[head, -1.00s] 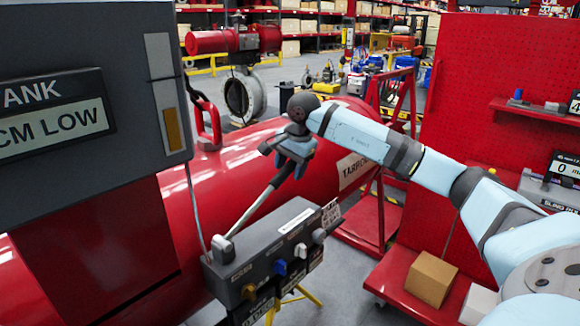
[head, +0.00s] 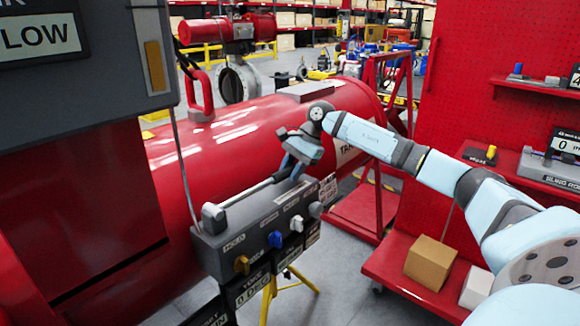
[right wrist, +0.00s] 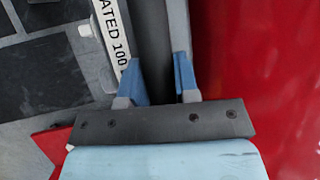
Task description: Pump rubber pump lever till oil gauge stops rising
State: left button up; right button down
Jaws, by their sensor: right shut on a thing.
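The pump lever (head: 248,193) is a grey rod rising to the right at a shallow slant from its pivot at the left end of the dark pump box (head: 238,240). My right gripper (head: 292,168) is shut on its far end. In the right wrist view, the two blue fingers of my right gripper (right wrist: 158,80) flank the dark grip of the lever (right wrist: 155,45). A gauge (head: 154,65) with an orange fill shows on the grey panel at the upper left. My left gripper is not in view.
Yellow, blue and white knobs sit on the box front. A large red tank (head: 240,130) lies behind it. A red pegboard and cart (head: 400,278) carrying a cardboard box (head: 430,262) stand on the right. A yellow stand (head: 270,290) is under the pump box.

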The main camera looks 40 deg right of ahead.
jog(key=shift+f, duration=0.2)
jog(key=c, duration=1)
grip_release()
jog(key=shift+c, duration=0.2)
jog(key=shift+o, duration=0.9)
jog(key=shift+r, duration=0.1)
jog(key=v, duration=1.3)
jog(key=shift+d+r, duration=0.2)
jog(key=shift+r, duration=0.15)
